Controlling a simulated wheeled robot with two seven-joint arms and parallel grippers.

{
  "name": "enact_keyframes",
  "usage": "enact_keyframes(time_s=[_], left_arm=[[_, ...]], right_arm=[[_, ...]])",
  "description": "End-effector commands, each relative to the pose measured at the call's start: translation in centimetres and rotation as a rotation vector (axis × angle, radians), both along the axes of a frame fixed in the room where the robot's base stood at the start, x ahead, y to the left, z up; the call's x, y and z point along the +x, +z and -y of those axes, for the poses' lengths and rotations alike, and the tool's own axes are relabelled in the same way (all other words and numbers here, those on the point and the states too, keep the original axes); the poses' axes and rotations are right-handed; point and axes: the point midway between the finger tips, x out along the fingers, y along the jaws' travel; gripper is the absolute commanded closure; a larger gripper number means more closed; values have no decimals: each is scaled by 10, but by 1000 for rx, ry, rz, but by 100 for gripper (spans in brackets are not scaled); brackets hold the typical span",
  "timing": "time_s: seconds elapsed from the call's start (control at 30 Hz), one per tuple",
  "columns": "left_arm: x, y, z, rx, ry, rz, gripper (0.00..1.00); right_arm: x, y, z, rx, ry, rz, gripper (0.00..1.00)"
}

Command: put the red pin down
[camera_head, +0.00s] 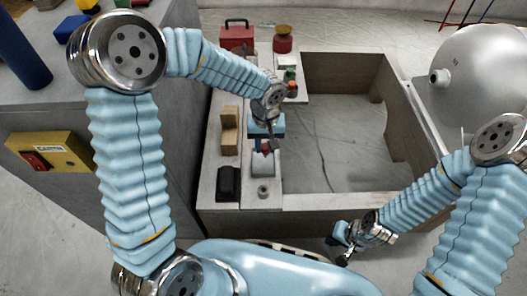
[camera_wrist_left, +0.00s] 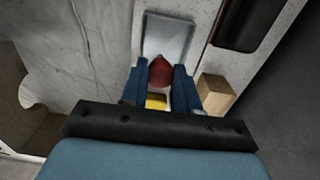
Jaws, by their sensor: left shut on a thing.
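The red pin (camera_head: 265,149) is at the tip of my left gripper (camera_head: 264,144), over the light grey strip at the left of the frame. In the left wrist view the red pin (camera_wrist_left: 161,72) sits between the two blue fingers (camera_wrist_left: 160,85), which are shut on it. Its lower part is hidden.
Wooden blocks (camera_head: 229,130) and a black object (camera_head: 228,183) stand left of the pin. A small grey ring-like part (camera_head: 263,191) lies nearer me. A red box (camera_head: 236,36) and red round thing (camera_head: 282,40) are behind.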

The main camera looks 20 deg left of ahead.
Motion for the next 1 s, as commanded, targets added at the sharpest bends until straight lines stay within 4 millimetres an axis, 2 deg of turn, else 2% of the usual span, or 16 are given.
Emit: enact_keyframes(time_s=[0.1,0.27,0.6,0.63,0.7,0.8,1.0], left_arm=[[2,-12,-8,-1,2,-3,100],[1,-38,-7,0,-1,-4,100],[2,-42,-6,-1,0,0,100],[2,-42,-6,-1,0,-1,68],[2,-41,-6,-1,0,-1,58],[2,-41,-6,-1,0,-1,44],[2,-41,-6,0,0,-1,44]], right_arm=[[0,-2,0,1,0,0,100],[0,-8,-1,2,2,-1,100],[0,-11,-1,2,2,-2,100],[0,-10,-1,2,2,-2,100],[0,-9,-1,2,2,-2,100],[0,-9,-1,2,2,-2,100],[0,-9,-1,2,2,-2,100]])
